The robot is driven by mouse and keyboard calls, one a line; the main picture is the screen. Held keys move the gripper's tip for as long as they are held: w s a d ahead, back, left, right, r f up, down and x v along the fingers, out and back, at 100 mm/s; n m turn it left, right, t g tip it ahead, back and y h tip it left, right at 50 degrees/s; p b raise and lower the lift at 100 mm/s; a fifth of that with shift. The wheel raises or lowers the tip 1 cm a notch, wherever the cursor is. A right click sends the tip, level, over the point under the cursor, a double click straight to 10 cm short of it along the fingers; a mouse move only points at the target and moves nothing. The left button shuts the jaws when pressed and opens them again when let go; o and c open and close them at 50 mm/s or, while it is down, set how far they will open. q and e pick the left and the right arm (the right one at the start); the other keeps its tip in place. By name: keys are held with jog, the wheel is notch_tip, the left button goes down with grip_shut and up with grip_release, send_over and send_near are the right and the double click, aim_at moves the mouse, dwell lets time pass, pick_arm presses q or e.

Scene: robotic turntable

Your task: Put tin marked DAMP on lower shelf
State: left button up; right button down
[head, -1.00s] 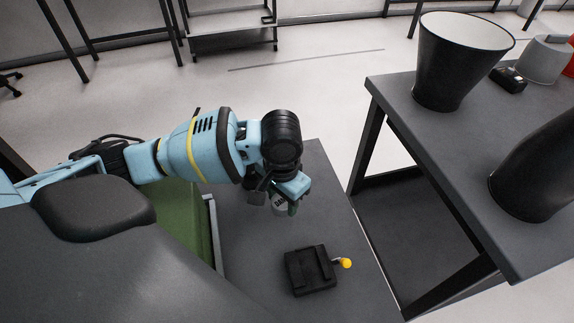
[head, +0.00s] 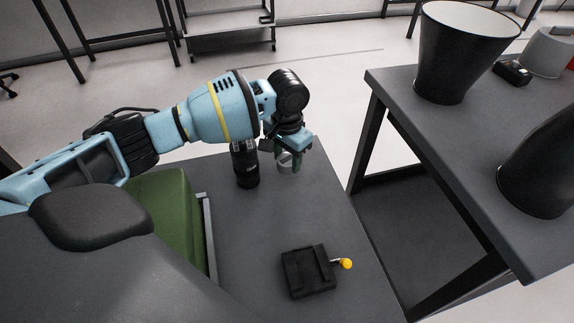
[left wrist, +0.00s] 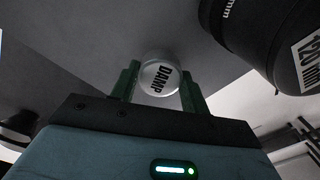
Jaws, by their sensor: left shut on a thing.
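My left gripper (head: 289,160) is shut on a small silver-grey tin (head: 285,163) above the near dark table. In the left wrist view the tin (left wrist: 159,78) shows its round lid, marked DAMP, between the two green fingers of the gripper (left wrist: 160,88). From the head view I cannot tell whether the tin touches the tabletop. The lower shelf named in the task cannot be made out for certain. My right gripper is not in view.
A black lens-like cylinder (head: 246,166) stands just left of the tin; it also shows in the left wrist view (left wrist: 275,40). A black block (head: 308,271) with a yellow-knobbed lever and a green box (head: 175,215) are on the near table (head: 250,240). A second table (head: 430,150) stands right.

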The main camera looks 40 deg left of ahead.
aim_at(287, 159)
pick_arm(q)
notch_tip(287, 159, down, 3)
jog(key=shift+f+b, duration=0.1)
jog(key=shift+b, duration=0.35)
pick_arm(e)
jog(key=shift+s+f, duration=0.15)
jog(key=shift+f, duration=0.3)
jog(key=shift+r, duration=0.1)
pick_arm(q)
jog(key=o, duration=1)
notch_tip(287, 159, up, 11)
jog(key=p, duration=0.2)
jog(key=shift+f+p, duration=0.15)
jog(key=shift+p, duration=0.25)
jog(key=shift+r, duration=0.8)
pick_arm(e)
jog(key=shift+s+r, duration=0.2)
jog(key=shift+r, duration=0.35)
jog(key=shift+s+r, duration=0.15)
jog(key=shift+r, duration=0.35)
